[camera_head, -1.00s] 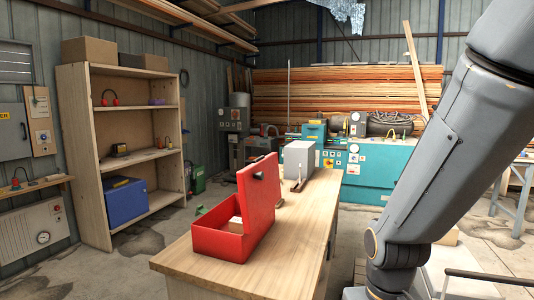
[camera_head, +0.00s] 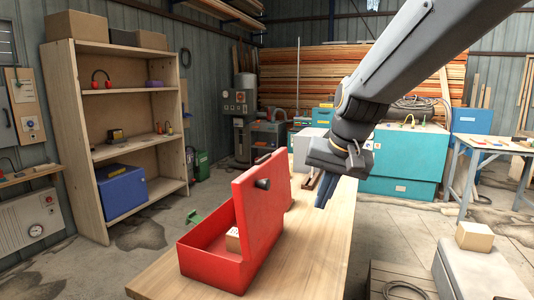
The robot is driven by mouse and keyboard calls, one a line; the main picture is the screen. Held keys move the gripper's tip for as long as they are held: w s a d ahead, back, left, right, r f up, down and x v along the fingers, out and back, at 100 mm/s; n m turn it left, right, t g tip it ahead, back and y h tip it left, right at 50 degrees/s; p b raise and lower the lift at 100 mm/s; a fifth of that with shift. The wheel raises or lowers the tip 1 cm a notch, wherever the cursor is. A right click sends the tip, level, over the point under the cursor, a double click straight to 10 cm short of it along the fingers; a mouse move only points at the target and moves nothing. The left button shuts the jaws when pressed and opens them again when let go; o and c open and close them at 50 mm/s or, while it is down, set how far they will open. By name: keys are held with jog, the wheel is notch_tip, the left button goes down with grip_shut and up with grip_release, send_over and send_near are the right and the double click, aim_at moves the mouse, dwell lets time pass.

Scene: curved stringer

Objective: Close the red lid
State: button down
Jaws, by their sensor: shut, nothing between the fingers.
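A red box (camera_head: 212,268) sits on the near part of the wooden workbench. Its red lid (camera_head: 262,206) stands open, nearly upright, on the box's right side, with a dark round knob (camera_head: 262,184) on its inner face. A small light block (camera_head: 233,240) shows inside the box. My gripper (camera_head: 325,193) hangs to the right of the lid, beyond its outer face, with the fingers pointing down. It is shut and empty, and appears apart from the lid.
The wooden workbench (camera_head: 318,240) has bare top to the right of the box. A grey-white case (camera_head: 308,148) stands farther back on it, partly behind my arm. A shelf unit (camera_head: 88,150) stands at left, and a teal machine (camera_head: 405,165) stands behind the bench.

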jog(key=w+a+r+t+y, duration=0.1)
jog(key=w+a+r, duration=0.15)
jog(key=r, duration=0.55)
jog(key=w+a+r+t+y, duration=0.15)
jog(key=a+r, duration=0.25)
jog(key=r, duration=0.4)
jog(key=p, duration=0.3)
send_near(262, 164)
notch_tip(262, 164, down, 3)
jog(key=w+d, duration=0.1)
jog(key=d, duration=0.1)
jog(key=shift+m+g+h, duration=0.3)
jog(key=shift+g+h, duration=0.05)
jog(key=shift+w+a+f+p, duration=0.2)
jog(key=shift+w+a+p, duration=0.1)
jog(key=shift+a, duration=0.35)
jog(key=shift+w+a+f+p, duration=0.15)
jog(key=shift+w+a+p, duration=0.15)
jog(key=shift+a, duration=0.35)
jog(key=shift+w+a+f+p, duration=0.2)
jog(key=shift+w+a+p, duration=0.1)
jog(key=shift+a, duration=0.4)
jog(key=shift+w, duration=0.15)
